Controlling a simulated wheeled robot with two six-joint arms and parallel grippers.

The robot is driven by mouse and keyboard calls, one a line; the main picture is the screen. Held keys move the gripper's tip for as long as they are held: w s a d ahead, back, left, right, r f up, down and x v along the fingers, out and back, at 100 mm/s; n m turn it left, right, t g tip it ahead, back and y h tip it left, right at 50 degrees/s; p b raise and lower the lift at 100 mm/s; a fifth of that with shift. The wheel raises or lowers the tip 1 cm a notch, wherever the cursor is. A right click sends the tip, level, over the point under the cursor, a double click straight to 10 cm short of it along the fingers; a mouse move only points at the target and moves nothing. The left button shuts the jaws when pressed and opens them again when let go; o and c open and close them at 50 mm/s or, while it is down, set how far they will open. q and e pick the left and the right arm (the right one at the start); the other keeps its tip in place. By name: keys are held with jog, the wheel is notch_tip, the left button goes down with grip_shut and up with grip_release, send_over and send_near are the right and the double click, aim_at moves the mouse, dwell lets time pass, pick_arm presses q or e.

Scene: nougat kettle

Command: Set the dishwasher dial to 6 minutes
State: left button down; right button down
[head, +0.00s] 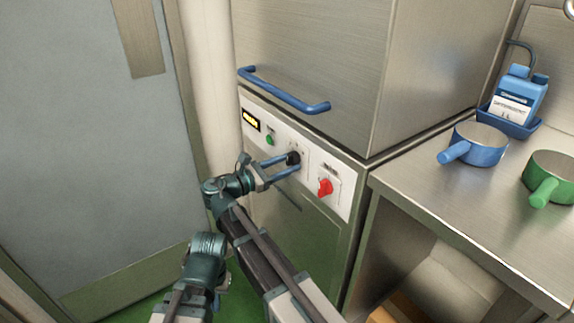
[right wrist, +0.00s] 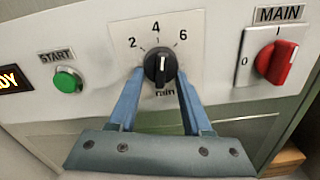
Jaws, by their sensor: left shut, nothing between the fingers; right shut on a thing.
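The dishwasher dial (head: 293,158) is a black round knob on the white control panel. In the right wrist view the dial (right wrist: 160,65) has the numbers 2, 4 and 6 around it, and its white pointer mark stands about upright, towards the 4. My right gripper (head: 283,163) is shut on the knob. In the right wrist view its blue fingers (right wrist: 161,85) press on the knob's left and right sides. My left gripper (head: 222,283) is low in the head view, left of the right arm, away from the panel. It is shut and empty; its fingers show poorly.
Left of the dial are a green start button (right wrist: 67,80) and a lit yellow display (head: 251,120). Right of it is a red main switch (right wrist: 281,58). A blue handle bar (head: 285,92) juts out above. Blue (head: 478,146) and green (head: 553,172) pans stand on the right counter.

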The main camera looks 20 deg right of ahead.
pick_arm(q)
jog(key=shift+r, duration=0.2)
pick_arm(e)
jog(key=m, duration=0.6)
jog(key=shift+w+a+r, duration=0.1)
jog(key=shift+w+r, duration=0.1)
jog(key=shift+w, duration=0.1)
jog(key=shift+m, duration=0.3)
jog(key=shift+c, duration=1.8)
grip_release()
